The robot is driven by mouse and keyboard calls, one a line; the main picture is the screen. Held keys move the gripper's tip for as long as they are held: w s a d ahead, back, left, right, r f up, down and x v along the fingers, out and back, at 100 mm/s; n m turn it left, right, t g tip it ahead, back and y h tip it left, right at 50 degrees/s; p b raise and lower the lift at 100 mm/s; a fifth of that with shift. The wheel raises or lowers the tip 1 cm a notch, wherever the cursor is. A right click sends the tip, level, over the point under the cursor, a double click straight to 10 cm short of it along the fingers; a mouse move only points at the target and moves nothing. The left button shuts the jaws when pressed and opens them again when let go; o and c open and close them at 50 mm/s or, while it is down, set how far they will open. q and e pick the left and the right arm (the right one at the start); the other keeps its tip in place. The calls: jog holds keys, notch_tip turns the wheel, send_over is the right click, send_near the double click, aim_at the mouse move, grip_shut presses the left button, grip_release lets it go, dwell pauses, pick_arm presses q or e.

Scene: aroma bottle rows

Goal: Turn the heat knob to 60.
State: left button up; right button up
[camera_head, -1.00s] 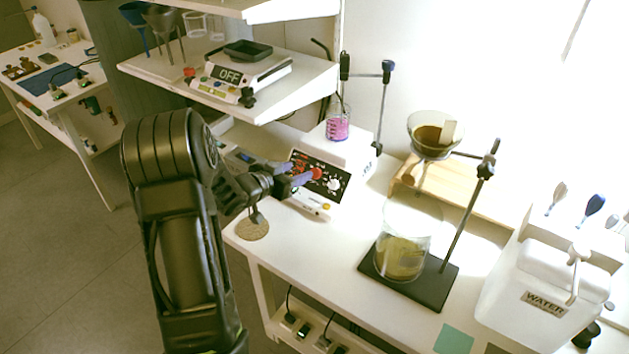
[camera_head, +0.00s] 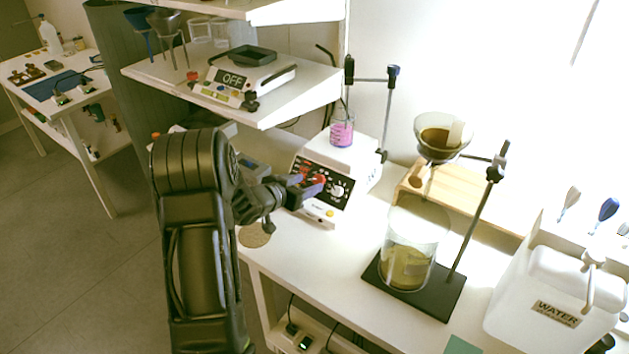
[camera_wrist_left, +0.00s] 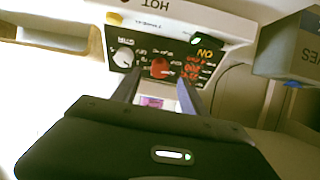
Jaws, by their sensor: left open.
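The hot plate stirrer (camera_head: 338,162) stands on the bench with a black front panel carrying a red knob (camera_head: 320,178) and a white knob (camera_head: 337,191). In the left wrist view the panel appears upside down, with the red knob (camera_wrist_left: 160,67) near the middle and the white knob (camera_wrist_left: 123,57) to its left. My left gripper (camera_head: 306,186) is open at the panel. In the wrist view its two fingers lie on either side of the red knob; I cannot tell whether they reach around it. Knob markings are too small to read. My right gripper is not in view.
A beaker of pink liquid (camera_head: 342,130) sits on the stirrer beside a clamp stand. A shelf with a scale (camera_head: 240,80) reading OFF hangs above left. A large beaker (camera_head: 408,262) on a black stand base and a water container (camera_head: 545,300) stand right. Bench between is clear.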

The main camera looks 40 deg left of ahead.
aim_at(317, 180)
pick_arm(q)
jog(key=x, duration=0.4)
jog(key=shift+w+f, duration=0.1)
jog(key=shift+w, duration=0.15)
jog(key=shift+c, duration=0.3)
grip_shut()
